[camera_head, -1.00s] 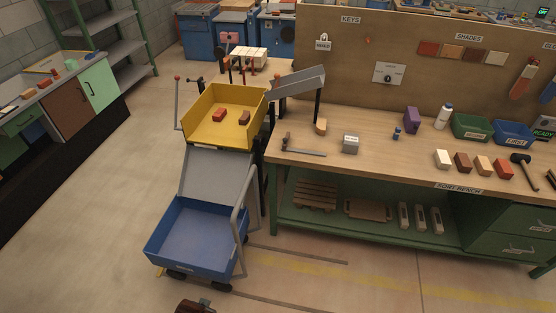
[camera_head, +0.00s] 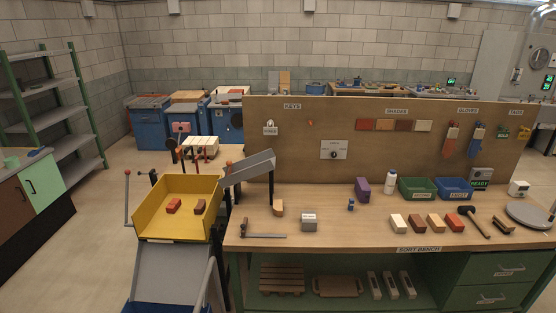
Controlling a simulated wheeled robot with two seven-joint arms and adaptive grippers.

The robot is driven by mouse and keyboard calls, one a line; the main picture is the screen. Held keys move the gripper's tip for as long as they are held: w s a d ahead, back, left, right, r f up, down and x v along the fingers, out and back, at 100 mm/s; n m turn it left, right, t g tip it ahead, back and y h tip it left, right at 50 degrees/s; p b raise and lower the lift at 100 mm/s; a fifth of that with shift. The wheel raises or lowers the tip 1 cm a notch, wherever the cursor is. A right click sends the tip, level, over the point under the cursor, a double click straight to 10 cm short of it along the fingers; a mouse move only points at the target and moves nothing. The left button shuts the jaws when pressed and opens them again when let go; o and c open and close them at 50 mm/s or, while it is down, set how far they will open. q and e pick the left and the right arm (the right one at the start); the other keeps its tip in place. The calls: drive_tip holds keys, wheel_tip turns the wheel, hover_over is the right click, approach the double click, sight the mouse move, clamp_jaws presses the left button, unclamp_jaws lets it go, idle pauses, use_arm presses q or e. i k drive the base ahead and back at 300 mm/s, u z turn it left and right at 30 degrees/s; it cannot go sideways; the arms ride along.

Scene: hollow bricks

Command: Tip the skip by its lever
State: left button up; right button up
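The yellow skip (camera_head: 150,205) stands level at the left of the bench, with its open top facing up. An orange-red brick (camera_head: 174,206) and a darker brown brick (camera_head: 200,206) lie inside it. A thin upright lever (camera_head: 127,200) with a red knob stands just left of the skip. A grey chute (camera_head: 172,272) slopes down from the skip's front towards a blue cart (camera_head: 150,307), mostly cut off by the bottom edge. Neither of my grippers is in view.
A sloped grey tray (camera_head: 250,169) stands right of the skip. Several red-knobbed rods rise behind it. Floor left of the skip is clear.

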sight(151, 220)
drive_tip(key=u, duration=1.4)
